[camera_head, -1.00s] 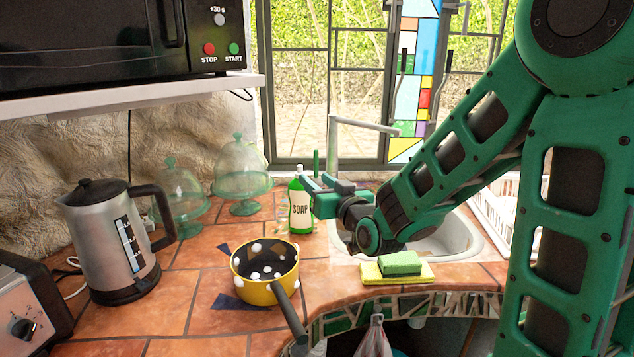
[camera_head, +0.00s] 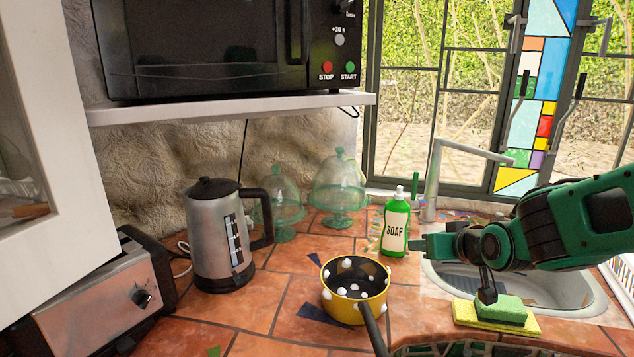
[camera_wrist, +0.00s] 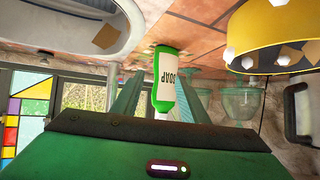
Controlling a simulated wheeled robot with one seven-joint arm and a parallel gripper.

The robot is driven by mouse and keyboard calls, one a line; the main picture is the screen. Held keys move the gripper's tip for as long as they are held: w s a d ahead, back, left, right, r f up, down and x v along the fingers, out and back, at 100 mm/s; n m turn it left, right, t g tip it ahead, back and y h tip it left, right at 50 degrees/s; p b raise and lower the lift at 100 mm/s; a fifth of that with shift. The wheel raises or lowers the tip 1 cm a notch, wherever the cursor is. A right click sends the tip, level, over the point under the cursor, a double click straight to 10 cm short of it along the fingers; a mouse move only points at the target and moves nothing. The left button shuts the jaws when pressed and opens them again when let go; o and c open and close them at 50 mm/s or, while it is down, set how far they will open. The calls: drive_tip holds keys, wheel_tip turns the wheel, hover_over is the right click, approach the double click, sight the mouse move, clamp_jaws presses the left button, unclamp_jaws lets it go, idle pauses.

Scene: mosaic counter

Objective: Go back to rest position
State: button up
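My gripper (camera_head: 432,246) is at the right of the green soap bottle (camera_head: 396,226), beside the sink. In the wrist view my gripper (camera_wrist: 162,82) shows two fingers spread apart, with the soap bottle (camera_wrist: 164,88) visible in the space between them, upside down in the picture. The bottle stands upright on the tiled counter (camera_head: 250,318) and looks farther off than the fingers, so nothing seems to be gripped. My arm comes in from the right edge, low over the sink (camera_head: 565,290). The fingertips are small and edge-on in the head view.
A yellow pot (camera_head: 343,309) with white knobs stands in front of the soap, its handle towards me. A kettle (camera_head: 212,245), toaster (camera_head: 105,310) and glass domes (camera_head: 338,190) are at the left and back. Sponges (camera_head: 497,312) lie below my arm. A tap (camera_head: 434,180) rises behind.

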drive_tip(key=s+d+f+m+g, duration=0.1)
drive_tip(key=s+d, duration=0.4)
drive_tip(key=s, duration=0.6)
drive_tip(key=s+d+f+m+g+h, duration=0.1)
drive_tip(key=s+d+g, duration=0.4)
drive_tip(key=s, duration=0.6)
drive_tip(key=s+d+f+m+g, duration=0.3)
drive_tip(key=s+d+m+g, duration=0.2)
drive_tip(key=s, duration=0.5)
drive_tip(key=shift+s+d, duration=0.2)
drive_tip(key=shift+s, duration=0.2)
drive_tip(key=shift+w+f+h, duration=0.2)
drive_tip(key=shift+w+h, duration=0.1)
drive_tip(key=shift+w, duration=0.35)
